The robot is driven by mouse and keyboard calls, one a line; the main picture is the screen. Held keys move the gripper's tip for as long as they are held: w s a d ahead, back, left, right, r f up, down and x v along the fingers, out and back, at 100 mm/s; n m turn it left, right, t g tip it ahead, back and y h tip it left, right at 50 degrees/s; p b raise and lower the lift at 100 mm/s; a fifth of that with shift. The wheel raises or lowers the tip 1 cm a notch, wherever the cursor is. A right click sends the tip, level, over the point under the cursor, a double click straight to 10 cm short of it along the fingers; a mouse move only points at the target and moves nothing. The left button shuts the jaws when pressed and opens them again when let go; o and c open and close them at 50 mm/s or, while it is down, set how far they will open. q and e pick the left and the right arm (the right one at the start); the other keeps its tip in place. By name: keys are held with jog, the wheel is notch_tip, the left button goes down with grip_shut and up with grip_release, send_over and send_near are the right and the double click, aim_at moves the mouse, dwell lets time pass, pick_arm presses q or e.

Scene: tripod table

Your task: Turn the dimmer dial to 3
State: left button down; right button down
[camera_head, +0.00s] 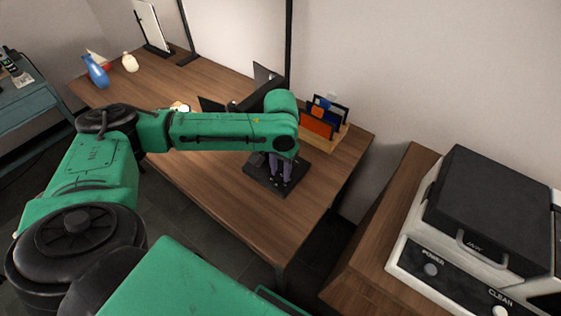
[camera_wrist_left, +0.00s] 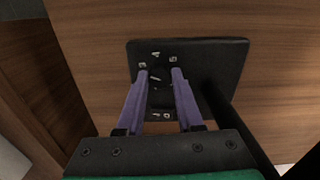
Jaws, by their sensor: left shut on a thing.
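The dimmer's black square base (camera_head: 258,175) lies on the wooden table under my left gripper (camera_head: 281,182). In the left wrist view the base (camera_wrist_left: 218,62) has small white marks around its middle, too small to read surely. The dark dial (camera_wrist_left: 159,88) is between the two purple fingers of my left gripper (camera_wrist_left: 159,73), which are shut on it from both sides. The dial blends with the base, so its exact setting is hard to tell. My right gripper is not in view.
A black lamp post (camera_head: 289,45) and arm rise behind the dimmer. A wooden holder (camera_head: 338,135) with orange and dark items stands at its right. A white and black machine (camera_head: 490,215) sits on another table.

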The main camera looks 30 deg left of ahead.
aim_at(281, 173)
pick_arm(q)
jog(key=shift+r, duration=0.15)
jog(key=shift+m, duration=0.3)
jog(key=c, duration=0.5)
grip_release()
jog(key=shift+c, duration=0.2)
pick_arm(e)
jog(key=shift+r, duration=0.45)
pick_arm(q)
notch_tip(281, 173, up, 14)
jog(key=p, duration=0.1)
jog(key=shift+r, duration=0.15)
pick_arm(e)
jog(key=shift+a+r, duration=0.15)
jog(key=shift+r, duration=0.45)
